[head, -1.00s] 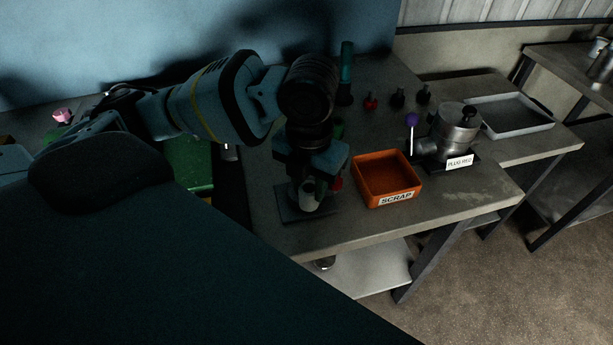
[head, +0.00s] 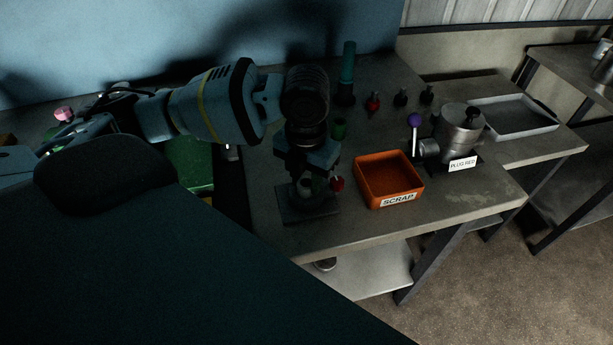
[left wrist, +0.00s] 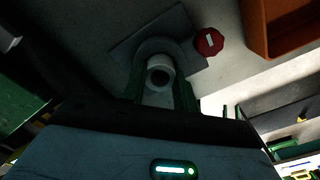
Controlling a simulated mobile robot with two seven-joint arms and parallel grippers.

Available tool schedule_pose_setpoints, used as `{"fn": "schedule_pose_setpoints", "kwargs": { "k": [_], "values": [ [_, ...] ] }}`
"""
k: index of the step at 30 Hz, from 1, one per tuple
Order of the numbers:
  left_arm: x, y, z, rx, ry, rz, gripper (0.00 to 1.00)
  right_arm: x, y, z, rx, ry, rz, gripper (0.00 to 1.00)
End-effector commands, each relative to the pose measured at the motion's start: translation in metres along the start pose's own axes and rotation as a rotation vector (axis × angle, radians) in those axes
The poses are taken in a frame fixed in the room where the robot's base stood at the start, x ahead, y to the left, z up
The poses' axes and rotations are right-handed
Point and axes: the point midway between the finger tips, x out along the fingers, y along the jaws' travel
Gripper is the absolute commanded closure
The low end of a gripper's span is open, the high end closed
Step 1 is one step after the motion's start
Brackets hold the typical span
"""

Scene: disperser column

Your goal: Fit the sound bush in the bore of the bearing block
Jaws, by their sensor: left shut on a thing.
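My left gripper (head: 306,176) points down at the near edge of the bench, over a dark block on a square plate (head: 312,212), which looks like the bearing block. In the left wrist view its green fingers (left wrist: 160,92) are shut on a pale hollow cylinder, the bush (left wrist: 160,69). The block's rounded grey body and plate (left wrist: 136,40) lie just beyond the bush. The bush overlaps the block in the picture; I cannot tell whether it is in the bore. The bore is hidden. My right gripper is not in view.
A red knob (head: 337,184) sits beside the block. The orange SCRAP bin (head: 389,181) is to the right, then a metal device labelled PLUG RED (head: 459,134) with a purple-knobbed lever (head: 414,121).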

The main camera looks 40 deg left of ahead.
Motion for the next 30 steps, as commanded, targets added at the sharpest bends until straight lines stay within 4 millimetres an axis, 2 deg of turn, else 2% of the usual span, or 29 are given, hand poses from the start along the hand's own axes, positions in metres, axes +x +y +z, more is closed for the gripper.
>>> {"fn": "schedule_pose_setpoints", "kwargs": {
  "k": [8,9,13,23,26,30],
  "values": [
    [0.003,0.000,0.000,0.000,0.000,0.000,0.93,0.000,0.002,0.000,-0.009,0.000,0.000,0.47],
    [0.002,0.000,0.000,0.000,-0.001,0.000,0.66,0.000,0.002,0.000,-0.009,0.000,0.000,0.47],
    [0.002,0.000,0.000,0.000,-0.001,0.000,0.49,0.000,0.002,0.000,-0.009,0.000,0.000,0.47],
    [0.000,0.000,0.000,0.000,-0.002,0.000,0.49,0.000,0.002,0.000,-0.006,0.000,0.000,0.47],
    [-0.009,0.000,0.001,0.000,-0.005,0.000,0.49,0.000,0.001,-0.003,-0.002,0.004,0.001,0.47],
    [-0.033,-0.001,0.001,0.001,-0.007,-0.001,0.49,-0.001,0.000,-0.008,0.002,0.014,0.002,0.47]
  ]
}}
